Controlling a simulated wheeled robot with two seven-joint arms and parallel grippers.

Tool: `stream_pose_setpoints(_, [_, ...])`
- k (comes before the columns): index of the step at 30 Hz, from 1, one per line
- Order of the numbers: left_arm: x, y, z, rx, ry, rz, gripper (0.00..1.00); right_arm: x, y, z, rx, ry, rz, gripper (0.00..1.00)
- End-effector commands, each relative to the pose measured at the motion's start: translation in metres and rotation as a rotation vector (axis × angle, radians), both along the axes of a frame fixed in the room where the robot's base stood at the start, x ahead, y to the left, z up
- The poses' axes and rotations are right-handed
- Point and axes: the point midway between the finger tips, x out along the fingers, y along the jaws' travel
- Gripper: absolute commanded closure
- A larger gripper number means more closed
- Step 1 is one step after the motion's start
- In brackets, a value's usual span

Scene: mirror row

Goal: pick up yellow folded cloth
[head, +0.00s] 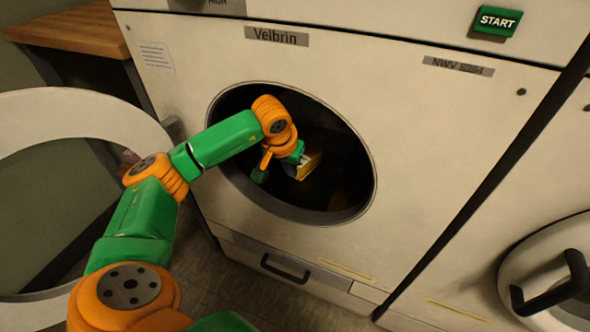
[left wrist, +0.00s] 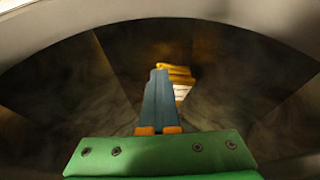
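The yellow folded cloth (head: 313,163) is inside the dark round drum opening, at the end of my left arm. It looks tilted, with a pale face or band towards the left. In the left wrist view the yellow folded cloth (left wrist: 180,74) shows at and just right of the fingertips, with folded layers and a white patch. My left gripper (head: 294,163) reaches into the drum. Its blue-grey fingers (left wrist: 161,72) are close together, shut on the cloth's edge; the exact contact is partly hidden. My right gripper is in neither view.
The machine's open round door (head: 75,110) stands at the left. A wooden-topped table (head: 75,30) is behind it. A second machine with a dark door handle (head: 560,290) is at the right.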

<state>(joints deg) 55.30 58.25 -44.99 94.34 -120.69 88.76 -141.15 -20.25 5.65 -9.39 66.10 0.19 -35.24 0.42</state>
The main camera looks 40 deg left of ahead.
Motion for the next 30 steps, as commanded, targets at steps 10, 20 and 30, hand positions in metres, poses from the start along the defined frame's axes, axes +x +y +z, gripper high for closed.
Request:
stream_pose_setpoints(10, [-0.081, 0.032, 0.052, 0.007, -0.015, 0.000, 1.00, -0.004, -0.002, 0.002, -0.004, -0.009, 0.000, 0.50])
stream_pose_setpoints(20, [-0.094, 0.036, 0.061, 0.002, -0.018, -0.004, 1.00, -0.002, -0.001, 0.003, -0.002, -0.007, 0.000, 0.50])
stream_pose_setpoints(30, [-0.094, 0.037, 0.061, 0.002, -0.020, -0.004, 0.46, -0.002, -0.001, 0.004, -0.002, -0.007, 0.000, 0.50])
